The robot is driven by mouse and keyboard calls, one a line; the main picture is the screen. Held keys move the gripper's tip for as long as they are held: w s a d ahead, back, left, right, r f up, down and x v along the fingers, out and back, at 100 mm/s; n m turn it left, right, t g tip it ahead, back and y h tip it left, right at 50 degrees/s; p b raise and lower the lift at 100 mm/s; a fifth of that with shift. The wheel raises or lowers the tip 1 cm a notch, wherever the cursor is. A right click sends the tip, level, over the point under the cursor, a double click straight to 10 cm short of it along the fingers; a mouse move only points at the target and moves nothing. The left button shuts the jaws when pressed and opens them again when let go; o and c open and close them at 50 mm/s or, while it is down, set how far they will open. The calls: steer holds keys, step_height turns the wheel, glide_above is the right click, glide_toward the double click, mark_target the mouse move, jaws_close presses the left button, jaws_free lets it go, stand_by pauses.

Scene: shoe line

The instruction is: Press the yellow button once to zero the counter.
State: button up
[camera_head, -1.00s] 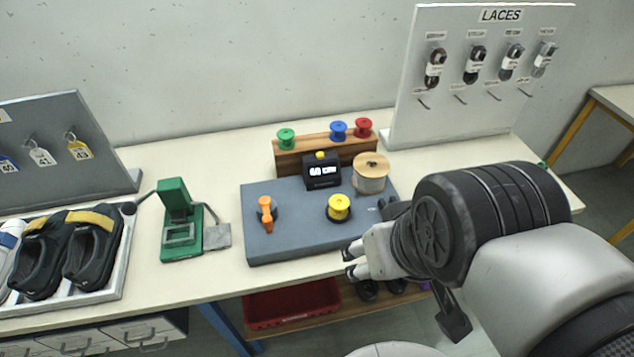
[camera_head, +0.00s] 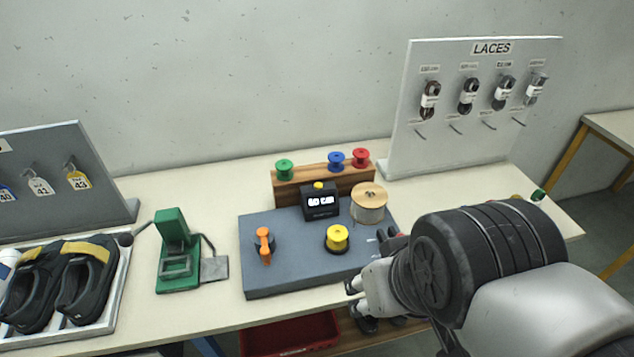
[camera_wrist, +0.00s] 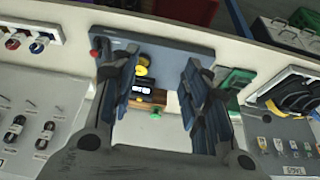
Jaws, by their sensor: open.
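The yellow button (camera_head: 319,185) is a small knob on top of the black counter (camera_head: 321,207), which stands at the back of the grey-blue board (camera_head: 290,275). The counter's lit display seems to read 60 cm. In the wrist view the counter (camera_wrist: 143,90) shows between the fingers, upside down; the button is too small there to be sure of. My gripper (camera_head: 352,296) is at the board's front right edge, apart from the counter and in front of it. Its two fingers stand wide apart in the wrist view (camera_wrist: 163,56), with nothing held.
A yellow spool (camera_head: 337,237) and an orange handle (camera_head: 264,245) stand on the board in front of the counter. A large thread spool (camera_head: 369,204) is right of it. A wooden rack (camera_head: 290,190) with coloured spools is behind. A green device (camera_head: 177,258) stands left.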

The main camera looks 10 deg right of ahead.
jaws_close()
stand_by(0.3)
stand_by(1.2)
